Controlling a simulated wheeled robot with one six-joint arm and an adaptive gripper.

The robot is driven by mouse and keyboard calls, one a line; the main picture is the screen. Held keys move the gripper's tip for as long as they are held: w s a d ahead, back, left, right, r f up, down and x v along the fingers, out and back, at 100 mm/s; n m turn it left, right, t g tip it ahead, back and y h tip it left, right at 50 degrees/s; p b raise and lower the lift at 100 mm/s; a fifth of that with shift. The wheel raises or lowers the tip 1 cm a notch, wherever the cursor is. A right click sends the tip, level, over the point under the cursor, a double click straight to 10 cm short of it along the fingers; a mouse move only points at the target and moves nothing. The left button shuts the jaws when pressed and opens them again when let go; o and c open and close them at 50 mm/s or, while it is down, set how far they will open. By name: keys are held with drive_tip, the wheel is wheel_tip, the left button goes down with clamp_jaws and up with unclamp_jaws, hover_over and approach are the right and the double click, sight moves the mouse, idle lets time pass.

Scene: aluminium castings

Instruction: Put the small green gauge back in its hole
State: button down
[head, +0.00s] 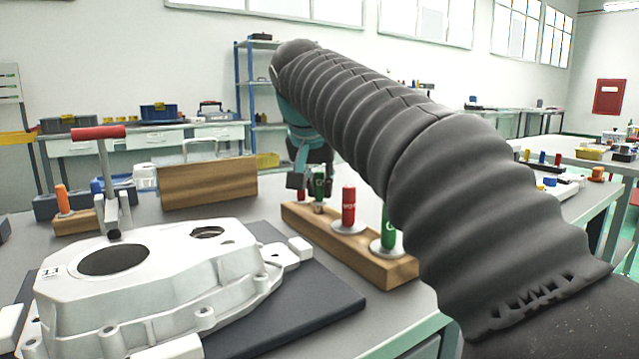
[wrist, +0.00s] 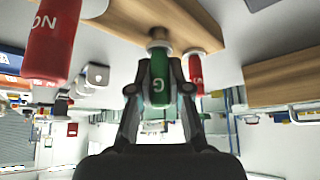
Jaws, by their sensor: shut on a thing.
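My gripper (head: 312,184) is shut on the small green gauge (wrist: 160,82), marked G, at the far left end of the wooden block (head: 405,270). The fingers clasp both sides of its green handle. In the wrist view its metal end points at the block (wrist: 190,22). In the head view the gauge (head: 319,182) looks upright over the block. I cannot tell whether its tip is in a hole or just above it. A red gauge (head: 348,206) and a larger green gauge (head: 388,232) stand in the block on pale collars.
A white casting (head: 180,275) lies on a dark mat (head: 325,300) left of the block. A red-handled clamp (head: 98,132) stands behind the casting. A wooden board (head: 208,183) stands farther back. In the wrist view, another red gauge (wrist: 196,73) is close beside my gripper.

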drive_tip(key=shift+f+b, duration=0.6)
drive_tip(key=shift+f, duration=0.3)
drive_tip(key=c, duration=1)
unclamp_jaws()
drive_tip(key=shift+r, duration=0.15)
drive_tip(key=v, duration=1.1)
drive_tip(key=shift+s+r, duration=0.3)
